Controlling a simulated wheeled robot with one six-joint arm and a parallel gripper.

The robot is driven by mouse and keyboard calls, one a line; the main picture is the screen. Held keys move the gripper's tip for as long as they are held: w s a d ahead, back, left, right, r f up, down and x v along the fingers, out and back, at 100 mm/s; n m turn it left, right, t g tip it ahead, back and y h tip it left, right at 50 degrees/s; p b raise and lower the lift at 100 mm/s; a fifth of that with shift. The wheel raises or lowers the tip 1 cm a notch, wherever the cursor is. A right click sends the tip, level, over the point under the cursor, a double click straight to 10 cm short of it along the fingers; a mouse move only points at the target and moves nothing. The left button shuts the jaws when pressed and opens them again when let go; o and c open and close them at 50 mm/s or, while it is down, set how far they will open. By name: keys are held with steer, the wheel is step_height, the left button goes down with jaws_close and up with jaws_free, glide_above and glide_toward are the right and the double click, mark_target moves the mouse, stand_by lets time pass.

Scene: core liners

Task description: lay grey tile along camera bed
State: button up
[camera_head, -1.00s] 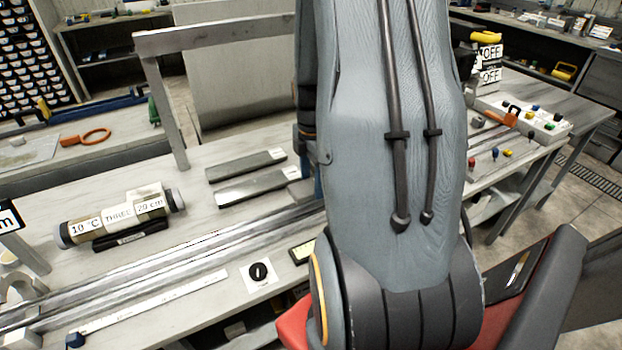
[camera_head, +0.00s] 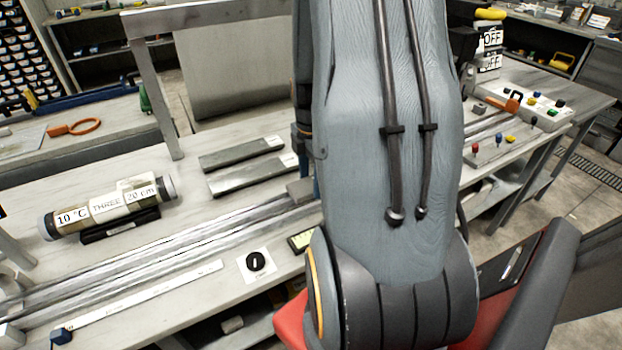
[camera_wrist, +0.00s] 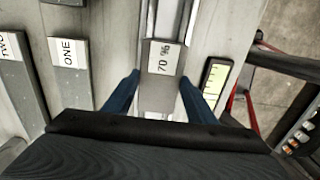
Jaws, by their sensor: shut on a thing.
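The grey tile (camera_wrist: 161,92), a flat grey block with a white "70 %" label, is between the two blue fingers of my gripper (camera_wrist: 160,86) in the wrist view. The gripper is shut on it. The tile lies in line with the long metal rails of the bed (camera_wrist: 163,22), over them; I cannot tell whether it touches them. In the head view a grey end of the tile (camera_head: 300,190) shows beside my arm, above the rails (camera_head: 150,256). My arm hides the rest of the tile and most of the gripper there.
Two grey bars (camera_head: 243,153) lie behind the rails; one labelled ONE (camera_wrist: 70,72) is left in the wrist view. A labelled core cylinder (camera_head: 108,207) rests in a black cradle. A black knob (camera_head: 256,262) and small display (camera_wrist: 214,75) sit close to the rails.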

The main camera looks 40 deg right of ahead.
mark_target(311, 184)
steer(key=shift+f, duration=0.15)
steer(key=o, duration=1.9)
steer(key=shift+c, duration=0.2)
step_height(311, 184, up, 9)
steer(key=p, duration=0.8)
steer(key=shift+a, duration=0.1)
steer(key=s+a+r+m+b, duration=0.1)
steer(key=a+m+b, duration=0.2)
steer(key=a+m, duration=0.4)
steer(key=s+a+r+m+t+b, duration=0.1)
steer(key=a+m+b, duration=0.2)
steer(key=a+m, duration=0.5)
steer(key=a, duration=0.9)
steer(key=shift+s+r, duration=0.15)
steer(key=shift+s, duration=0.1)
